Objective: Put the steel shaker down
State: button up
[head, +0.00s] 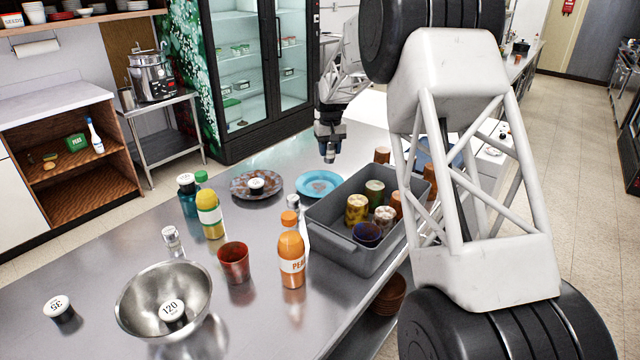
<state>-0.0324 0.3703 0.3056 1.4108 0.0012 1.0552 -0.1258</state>
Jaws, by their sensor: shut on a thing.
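My gripper (330,143) is above the far part of the steel counter (120,275), behind the blue plate (319,184). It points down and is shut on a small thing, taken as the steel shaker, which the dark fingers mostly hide. I cannot make out its shape or whether it touches the counter. Another small shaker with a silvery top (172,240) stands upright on the counter at the left, apart from my gripper.
A grey bin (340,250) with several cups stands at the counter's right edge. A steel bowl (145,290), red cup (234,262), orange bottle (291,255), yellow bottle (210,215) and dark plate (240,187) stand nearby. My white arm link hides the right.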

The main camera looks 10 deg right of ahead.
aim_at(329, 161)
jog(key=shift+f, duration=2.45)
jog(key=shift+f, duration=2.5)
jog(key=shift+f, duration=0.15)
jog(key=o, duration=1)
jog(key=shift+c, duration=0.2)
notch_tip(329, 161, up, 12)
jog(key=shift+r, duration=0.15)
